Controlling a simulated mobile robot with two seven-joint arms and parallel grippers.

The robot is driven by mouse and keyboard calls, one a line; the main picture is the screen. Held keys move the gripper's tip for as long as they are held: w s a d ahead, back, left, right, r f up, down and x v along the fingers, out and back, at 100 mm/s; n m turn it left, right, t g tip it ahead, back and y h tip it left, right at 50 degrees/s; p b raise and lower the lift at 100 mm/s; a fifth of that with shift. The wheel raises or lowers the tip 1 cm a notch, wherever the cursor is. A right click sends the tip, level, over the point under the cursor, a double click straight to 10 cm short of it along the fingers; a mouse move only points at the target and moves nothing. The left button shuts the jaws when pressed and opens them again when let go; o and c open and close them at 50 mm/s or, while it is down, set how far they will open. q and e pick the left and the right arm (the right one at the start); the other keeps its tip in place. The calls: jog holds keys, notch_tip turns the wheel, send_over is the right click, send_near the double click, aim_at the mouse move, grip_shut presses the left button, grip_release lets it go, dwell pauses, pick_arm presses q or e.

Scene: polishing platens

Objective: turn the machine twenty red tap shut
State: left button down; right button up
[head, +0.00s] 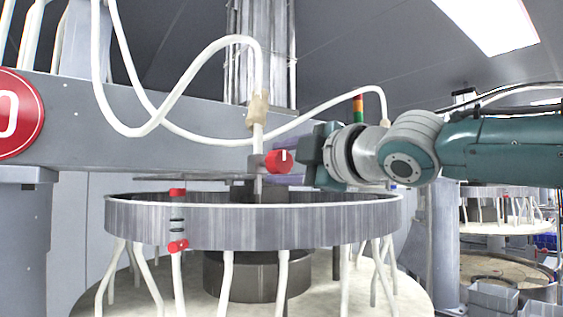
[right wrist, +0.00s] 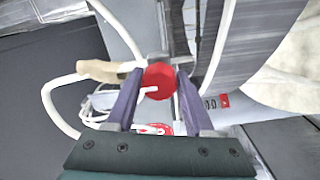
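The red tap (head: 278,160) sits on the side of an upright white hose above the ring, with a white mark on its face. In the right wrist view the round red tap (right wrist: 159,76) lies between the tips of my two purple fingers, its white mark pointing left. My right gripper (head: 290,172) reaches in from the right at the tap; it also shows in the right wrist view (right wrist: 160,88). Its fingers are apart, one on each side of the tap, with little gap; firm contact is not clear. My left gripper is out of view.
A grey metal ring (head: 330,224) stands below the tap, with several white hoses under it. A grey beam (head: 150,125) with a red round sign (head: 18,113) spans the left.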

jog(key=o, duration=0.4)
jog(key=shift+s+d+f+b, duration=0.15)
jog(key=shift+s+d+b, duration=0.2)
jog(key=shift+b, duration=0.25)
jog(key=b+v, duration=0.6)
jog(key=v, duration=0.3)
jog(key=shift+r, duration=0.2)
jog(key=shift+a, duration=0.1)
